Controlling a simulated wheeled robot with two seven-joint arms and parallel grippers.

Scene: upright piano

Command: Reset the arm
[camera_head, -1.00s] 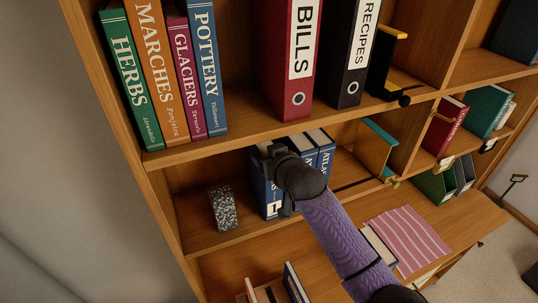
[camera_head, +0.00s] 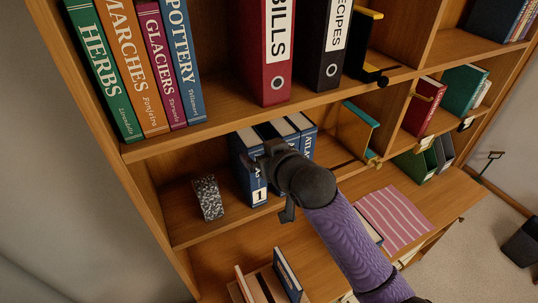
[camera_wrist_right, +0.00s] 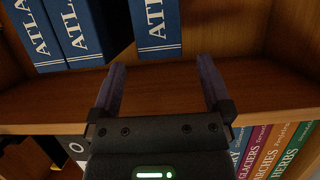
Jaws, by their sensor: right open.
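My right gripper (camera_head: 268,172) is open and empty, in front of the blue atlas volumes on the middle shelf. In the right wrist view its two fingers (camera_wrist_right: 160,72) stand apart with nothing between them. The blue volume marked 1 (camera_head: 248,178) stands upright at the left of the group and is partly hidden by my gripper. The other blue atlas volumes (camera_head: 301,128) stand close to its right. In the wrist view a single atlas volume (camera_wrist_right: 155,30) stands beyond the fingers, with a gap to the others (camera_wrist_right: 83,30). My left gripper is not in view.
A speckled block (camera_head: 208,198) stands left of the atlases. The upper shelf (camera_head: 215,132) above my gripper holds several books and two binders, red (camera_head: 268,75) and black (camera_head: 323,75). Below are a striped cloth (camera_head: 393,219) and some upright books (camera_head: 287,272). A shelf divider stands right (camera_head: 358,130).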

